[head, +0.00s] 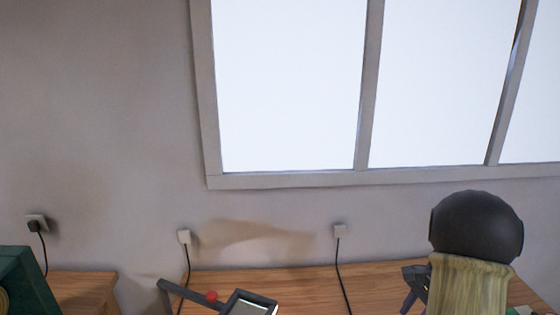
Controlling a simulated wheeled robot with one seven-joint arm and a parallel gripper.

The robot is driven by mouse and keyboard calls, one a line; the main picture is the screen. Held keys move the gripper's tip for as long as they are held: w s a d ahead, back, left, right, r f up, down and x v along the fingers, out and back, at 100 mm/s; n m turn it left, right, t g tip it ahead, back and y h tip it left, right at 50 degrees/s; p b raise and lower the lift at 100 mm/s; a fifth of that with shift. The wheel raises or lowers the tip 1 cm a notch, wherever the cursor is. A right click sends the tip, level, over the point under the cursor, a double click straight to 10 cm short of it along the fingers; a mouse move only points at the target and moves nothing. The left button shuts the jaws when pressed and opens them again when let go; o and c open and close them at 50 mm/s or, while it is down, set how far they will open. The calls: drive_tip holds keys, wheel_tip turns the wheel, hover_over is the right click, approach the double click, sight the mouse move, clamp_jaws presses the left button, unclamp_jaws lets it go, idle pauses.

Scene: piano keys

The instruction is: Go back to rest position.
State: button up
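The head view looks at a wall and the back of a wooden table (309,286). I cannot make out my gripper or any part of my arm that I am sure of in this view. No piano keys show in the frame.
A large bright window (290,85) fills the upper right. Sockets with black cables sit on the wall (100,110). A dark rounded thing (477,228) tops a pale yellow-green block (468,287) at right. A dark-framed device (249,303) and a green case (18,278) stand at the bottom.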

drive_tip(key=s+a+r+n+t+h, duration=0.1)
drive_tip(key=s+a+n, duration=0.4)
drive_tip(key=a, duration=0.5)
drive_tip(key=s+a+r+n+t+h, duration=0.1)
drive_tip(key=s+a+n, duration=0.4)
drive_tip(key=a+n, duration=0.5)
drive_tip(key=shift+s+a+t+h, duration=0.25)
drive_tip(key=shift+t+h, duration=0.25)
drive_tip(key=shift+h, duration=0.3)
idle(0.5)
